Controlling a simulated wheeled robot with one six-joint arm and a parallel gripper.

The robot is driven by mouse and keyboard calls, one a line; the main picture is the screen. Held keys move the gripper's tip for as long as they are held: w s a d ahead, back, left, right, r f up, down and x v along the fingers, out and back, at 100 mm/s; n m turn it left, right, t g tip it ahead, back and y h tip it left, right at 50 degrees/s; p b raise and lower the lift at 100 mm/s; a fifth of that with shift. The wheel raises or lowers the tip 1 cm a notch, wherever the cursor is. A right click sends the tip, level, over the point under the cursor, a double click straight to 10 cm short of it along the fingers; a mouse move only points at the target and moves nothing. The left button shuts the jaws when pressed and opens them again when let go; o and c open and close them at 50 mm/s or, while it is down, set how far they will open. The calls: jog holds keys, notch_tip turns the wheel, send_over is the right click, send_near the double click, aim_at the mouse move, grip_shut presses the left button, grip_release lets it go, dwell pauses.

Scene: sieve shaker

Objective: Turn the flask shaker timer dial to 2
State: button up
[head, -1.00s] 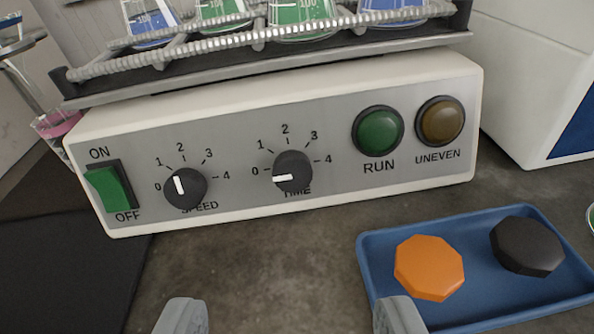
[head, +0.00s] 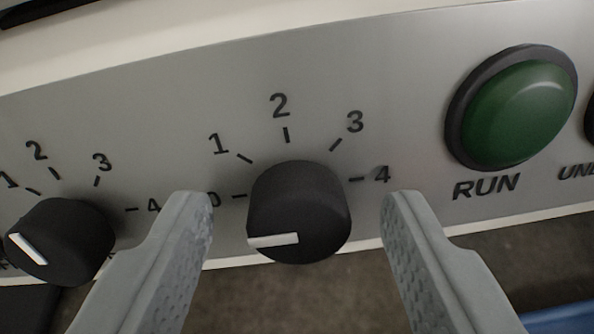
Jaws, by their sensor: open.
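The time dial (head: 300,205) is a black round knob in the middle of the head view, with marks 0 to 4 around its upper side. Its white pointer line (head: 273,240) points left, towards the 0 side. My gripper (head: 298,205) is open, with one finger to the left of the dial and one to the right. There is a visible gap on both sides, and the fingers do not appear to touch the dial. The dial's TIME label is hidden behind the knob.
The green RUN button (head: 515,112) is at the upper right on the grey panel (head: 385,80). A blue tray (head: 563,320) shows at the bottom right corner.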

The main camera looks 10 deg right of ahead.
jog(key=shift+w+d+f, duration=0.1)
jog(key=shift+w+f, duration=0.05)
jog(key=shift+w, duration=0.15)
jog(key=c, duration=1)
jog(key=shift+o, duration=0.2)
